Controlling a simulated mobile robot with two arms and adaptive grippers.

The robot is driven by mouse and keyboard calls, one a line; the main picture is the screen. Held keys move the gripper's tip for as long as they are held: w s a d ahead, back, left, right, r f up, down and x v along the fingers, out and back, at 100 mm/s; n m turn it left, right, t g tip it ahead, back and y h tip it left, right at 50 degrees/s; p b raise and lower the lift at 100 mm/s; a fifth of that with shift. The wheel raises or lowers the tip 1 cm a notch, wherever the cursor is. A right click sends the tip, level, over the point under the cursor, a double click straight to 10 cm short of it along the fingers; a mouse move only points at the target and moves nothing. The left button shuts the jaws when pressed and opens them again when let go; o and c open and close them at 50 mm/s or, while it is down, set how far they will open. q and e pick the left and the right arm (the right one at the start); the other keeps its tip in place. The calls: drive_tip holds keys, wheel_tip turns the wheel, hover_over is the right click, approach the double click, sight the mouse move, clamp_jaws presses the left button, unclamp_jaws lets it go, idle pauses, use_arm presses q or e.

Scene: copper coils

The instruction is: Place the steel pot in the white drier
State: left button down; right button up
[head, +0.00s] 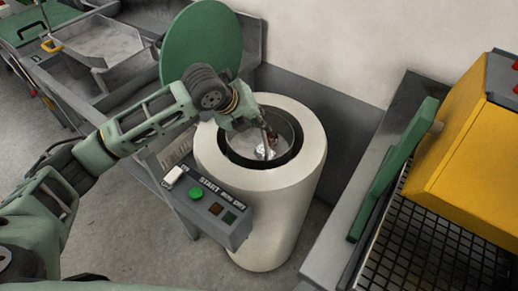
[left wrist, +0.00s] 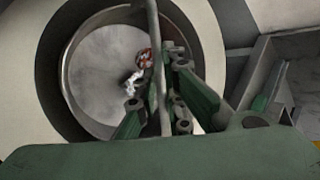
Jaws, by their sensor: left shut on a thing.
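The white drier (head: 265,220) is an upright cylinder with an open round top, and its pale rim also shows in the left wrist view (left wrist: 14,95). The steel pot (head: 243,144) is inside the drier's opening, with a dark gap around it. In the left wrist view the pot (left wrist: 92,75) is seen from above, with a shiny silver piece and a reddish coil inside. My left gripper (head: 268,137) is over the opening, shut on the pot's thin bar-like handle (left wrist: 153,45). The pot's underside is hidden. My right gripper is not in view.
A round green lid (head: 205,45) stands open behind the drier. A control box (head: 215,205) with a green button is at its front left. A yellow machine (head: 470,150) with a green panel (head: 395,165) and a black grid stands at right. Grey basins (head: 105,42) are at upper left.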

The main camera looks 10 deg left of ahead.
use_arm(q)
drive_tip(key=shift+f, duration=3.4)
drive_tip(key=c, duration=1.9)
unclamp_jaws()
drive_tip(key=shift+o, duration=0.2)
drive_tip(key=v, duration=1.2)
